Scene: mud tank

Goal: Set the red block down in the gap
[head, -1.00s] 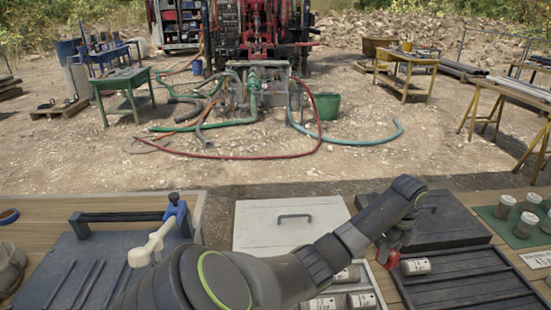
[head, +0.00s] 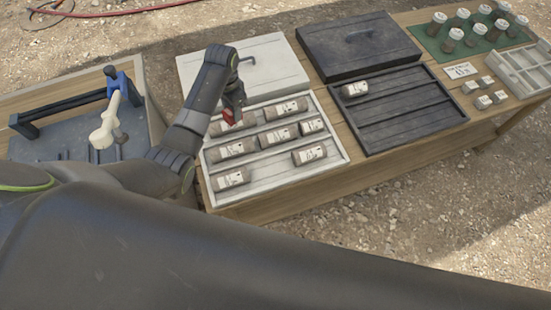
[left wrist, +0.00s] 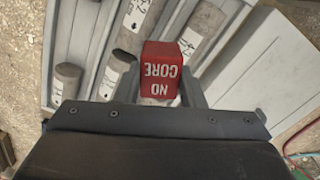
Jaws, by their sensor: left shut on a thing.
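The red block (head: 229,117) is held in my left gripper (head: 232,107) over the back left part of the white core tray (head: 282,181). In the left wrist view the block (left wrist: 160,72) shows white "NO CORE" lettering, with cores and tray channels behind it. The tray holds several labelled grey-brown cores, among them one in the back row (head: 286,109) to the right of the block. Bare channel stretches show between some cores. The spot under the block is partly hidden by my gripper, and I cannot tell whether it touches the tray. My right gripper is not in view.
A white lid (head: 280,65) lies behind the tray. A dark tray (head: 410,115) with one core (head: 355,89) is to the right, with a dark lid (head: 360,45) behind it. A blue-and-cream tool (head: 112,105) stands at left. Jars (head: 455,38) stand at far right.

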